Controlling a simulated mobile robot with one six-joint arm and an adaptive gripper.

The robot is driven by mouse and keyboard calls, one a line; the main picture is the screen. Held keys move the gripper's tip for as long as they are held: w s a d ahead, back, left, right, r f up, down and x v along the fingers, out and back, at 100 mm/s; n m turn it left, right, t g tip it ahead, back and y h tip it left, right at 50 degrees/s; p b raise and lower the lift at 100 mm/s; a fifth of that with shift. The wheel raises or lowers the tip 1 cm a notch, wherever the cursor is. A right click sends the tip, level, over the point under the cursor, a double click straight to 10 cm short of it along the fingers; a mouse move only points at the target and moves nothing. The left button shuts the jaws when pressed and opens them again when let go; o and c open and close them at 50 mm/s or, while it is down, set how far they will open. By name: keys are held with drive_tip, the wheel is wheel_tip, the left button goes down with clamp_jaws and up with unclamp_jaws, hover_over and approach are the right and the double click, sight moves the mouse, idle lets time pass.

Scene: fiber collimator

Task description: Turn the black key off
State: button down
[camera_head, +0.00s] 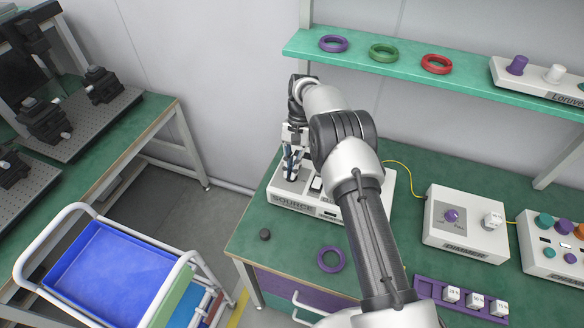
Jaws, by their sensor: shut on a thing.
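The white source box (292,203), labelled SOURCE on its front, stands on the green bench at the left. My gripper (291,172) points down at the left part of its top. The fingers are shut on the black key there, which is mostly hidden between them; its angle cannot be told. My arm crosses in front of the right part of the box and covers some of its top.
A white box with a purple knob (451,215) stands to the right, with a yellow fiber. A purple ring (331,259) and a small black disc (265,235) lie in front. A purple tray (440,290) holds white cubes. A shelf (400,60) with rings hangs behind.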

drive_tip(key=c, duration=1.7)
unclamp_jaws()
drive_tip(key=shift+r, duration=0.1)
drive_tip(key=shift+v, duration=3.6)
